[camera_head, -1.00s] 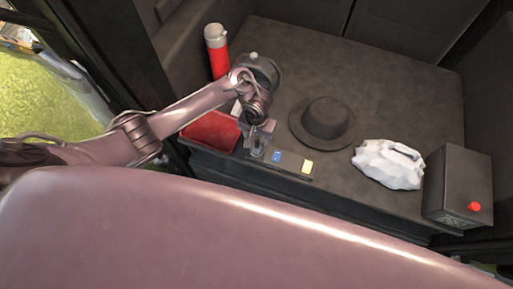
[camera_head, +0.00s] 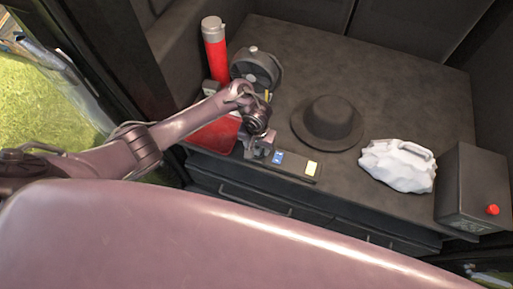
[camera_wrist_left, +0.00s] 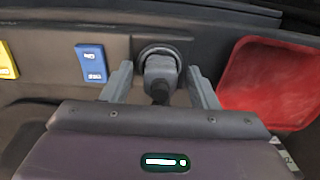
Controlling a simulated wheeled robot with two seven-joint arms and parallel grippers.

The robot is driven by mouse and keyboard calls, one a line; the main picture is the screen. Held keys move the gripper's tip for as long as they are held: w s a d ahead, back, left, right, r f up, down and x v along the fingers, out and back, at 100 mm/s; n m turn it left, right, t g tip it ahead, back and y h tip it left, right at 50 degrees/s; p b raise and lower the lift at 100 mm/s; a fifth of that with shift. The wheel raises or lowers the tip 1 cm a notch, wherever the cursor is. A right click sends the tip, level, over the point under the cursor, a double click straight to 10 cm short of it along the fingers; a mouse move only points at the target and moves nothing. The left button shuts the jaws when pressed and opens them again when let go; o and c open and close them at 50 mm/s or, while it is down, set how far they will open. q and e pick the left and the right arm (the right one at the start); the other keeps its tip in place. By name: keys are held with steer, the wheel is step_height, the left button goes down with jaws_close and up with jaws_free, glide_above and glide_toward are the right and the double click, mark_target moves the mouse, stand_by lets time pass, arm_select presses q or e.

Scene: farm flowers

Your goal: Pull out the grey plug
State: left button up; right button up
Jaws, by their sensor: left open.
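The grey plug (camera_wrist_left: 160,68) sits in a round socket in a dark panel in the left wrist view. It looks seated in the socket. My left gripper (camera_wrist_left: 161,80) is open, with one finger on each side of the plug and small gaps visible. In the head view my left gripper (camera_head: 258,147) is at the left end of the panel strip (camera_head: 293,161) and hides the plug. My right gripper is not in view.
A blue switch (camera_head: 278,157) and a yellow switch (camera_head: 311,168) are beside the socket. A red tray (camera_head: 214,137) is close by on the other side. A black hat (camera_head: 329,120), white bag (camera_head: 398,166), red-buttoned box (camera_head: 474,190) and red flask (camera_head: 214,50) stand on the counter.

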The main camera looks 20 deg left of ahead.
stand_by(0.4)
arm_select(q)
steer(key=shift+p, duration=0.4)
steer(key=shift+p, duration=0.35)
stand_by(0.4)
jaws_close()
stand_by(0.4)
steer(key=shift+r, duration=0.1)
steer(key=shift+r+p, duration=2.95)
steer(key=shift+p, duration=0.8)
